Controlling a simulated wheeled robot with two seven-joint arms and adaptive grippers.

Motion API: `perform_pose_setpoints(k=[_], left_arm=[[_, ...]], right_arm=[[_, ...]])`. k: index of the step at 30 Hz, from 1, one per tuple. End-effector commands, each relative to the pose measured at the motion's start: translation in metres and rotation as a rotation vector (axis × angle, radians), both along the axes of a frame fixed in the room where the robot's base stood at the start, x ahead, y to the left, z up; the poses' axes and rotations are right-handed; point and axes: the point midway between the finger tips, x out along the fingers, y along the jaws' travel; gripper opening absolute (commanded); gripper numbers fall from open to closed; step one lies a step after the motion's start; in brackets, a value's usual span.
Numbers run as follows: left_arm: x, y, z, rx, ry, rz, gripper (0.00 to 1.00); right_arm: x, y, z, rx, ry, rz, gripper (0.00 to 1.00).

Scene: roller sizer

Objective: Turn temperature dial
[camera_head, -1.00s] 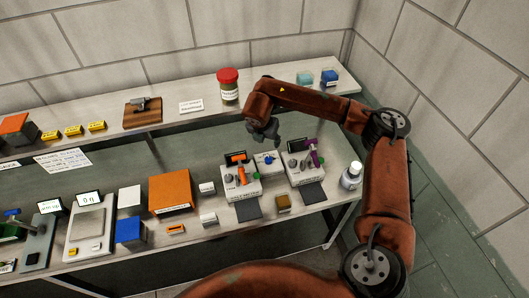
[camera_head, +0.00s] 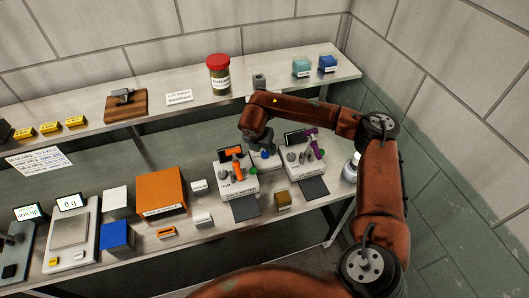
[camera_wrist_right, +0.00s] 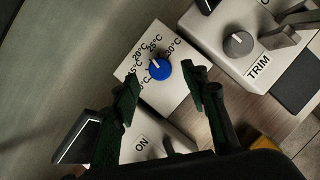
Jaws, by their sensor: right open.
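The temperature dial is a blue round knob (camera_wrist_right: 159,69) with a white pointer mark, on a white panel (camera_wrist_right: 176,95) printed with several °C values. In the right wrist view my right gripper (camera_wrist_right: 164,88) is open, with one dark green finger on each side of the panel's lower part and the knob a little beyond the tips. In the head view my right gripper (camera_head: 260,146) hangs over the small box between two machines, and the blue knob (camera_head: 265,154) shows beside it. The pointer seems to lie near the 20–25 °C marks. My left gripper is not in view.
A machine with an orange handle (camera_head: 236,170) stands left of the dial box and one with a purple handle (camera_head: 313,150) stands right, both close by. A grey TRIM knob (camera_wrist_right: 238,44) is on the right machine. A shelf (camera_head: 200,98) runs behind.

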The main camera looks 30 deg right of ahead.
Motion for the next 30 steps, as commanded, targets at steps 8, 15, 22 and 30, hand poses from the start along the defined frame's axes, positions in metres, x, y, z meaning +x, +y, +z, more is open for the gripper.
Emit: perform_pose_setpoints(k=[8,15,22,30], left_arm=[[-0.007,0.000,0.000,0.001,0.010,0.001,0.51],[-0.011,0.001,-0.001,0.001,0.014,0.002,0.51],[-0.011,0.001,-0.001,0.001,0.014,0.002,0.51],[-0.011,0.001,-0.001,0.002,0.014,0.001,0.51]], right_arm=[[0.009,-0.009,-0.032,0.001,0.001,0.001,0.41],[0.010,-0.010,-0.036,0.000,0.001,0.002,0.41],[0.010,-0.010,-0.036,0.000,0.001,0.002,0.33],[0.010,-0.010,-0.036,0.000,0.001,0.002,0.14]])
